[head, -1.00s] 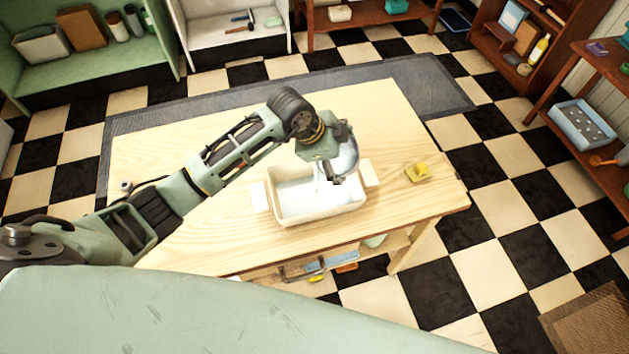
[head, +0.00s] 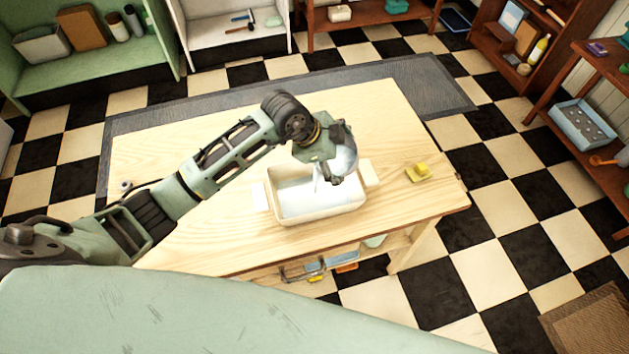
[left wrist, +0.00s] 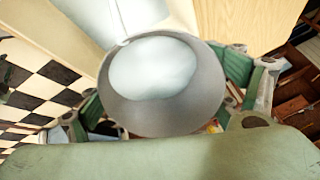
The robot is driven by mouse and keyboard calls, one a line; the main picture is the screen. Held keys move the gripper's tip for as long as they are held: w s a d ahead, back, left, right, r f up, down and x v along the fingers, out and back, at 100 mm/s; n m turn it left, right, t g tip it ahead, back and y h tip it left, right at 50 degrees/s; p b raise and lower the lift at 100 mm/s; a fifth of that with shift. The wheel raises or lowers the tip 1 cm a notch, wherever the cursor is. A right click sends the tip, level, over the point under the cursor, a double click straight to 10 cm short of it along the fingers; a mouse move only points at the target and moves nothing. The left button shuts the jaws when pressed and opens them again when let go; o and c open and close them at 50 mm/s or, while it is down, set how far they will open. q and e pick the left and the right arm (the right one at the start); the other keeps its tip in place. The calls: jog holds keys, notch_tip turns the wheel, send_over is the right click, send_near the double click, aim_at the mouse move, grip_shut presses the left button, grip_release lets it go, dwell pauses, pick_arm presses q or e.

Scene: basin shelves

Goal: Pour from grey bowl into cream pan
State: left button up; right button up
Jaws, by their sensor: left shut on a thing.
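The cream pan (head: 318,213) is a rectangular tub with pale side handles on the wooden table, with a pale, whitish inside. My left gripper (head: 334,176) is over its back right part, shut on the grey bowl (head: 347,160). The bowl is tilted above the pan. In the left wrist view the bowl (left wrist: 160,122) shows its grey wall and a pale round area inside; I cannot tell if that is liquid. A thin pale streak runs below the gripper toward the pan, perhaps liquid. The pan (left wrist: 180,18) shows partly beyond the bowl. My right gripper is out of view.
A yellow sponge-like thing (head: 418,173) lies on the table (head: 400,120) right of the pan. Shelves with goods stand along the back and right.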

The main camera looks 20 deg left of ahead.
pick_arm(q)
jog(key=shift+s+a+r+t+h, duration=0.3)
jog(key=shift+s+a+t+h, duration=0.1)
dwell(1.9)
jog(key=shift+s+a+r+t+h, duration=0.25)
jog(key=shift+a+r+t+h, duration=0.15)
jog(key=shift+t+h, duration=0.15)
dwell(2.0)
jog(key=shift+w+d, duration=0.1)
jog(key=shift+d, duration=0.15)
jog(key=shift+w+d+f+g+y, duration=0.1)
jog(key=shift+w+d+g+y, duration=0.15)
jog(key=shift+g+y, duration=0.25)
jog(key=shift+w+d+f+g+y, duration=0.8)
jog(key=shift+d+g+y, duration=0.05)
jog(key=shift+w+d+f, duration=0.1)
jog(key=shift+w+f, duration=0.05)
jog(key=shift+f, duration=0.1)
jog(key=shift+y, duration=0.3)
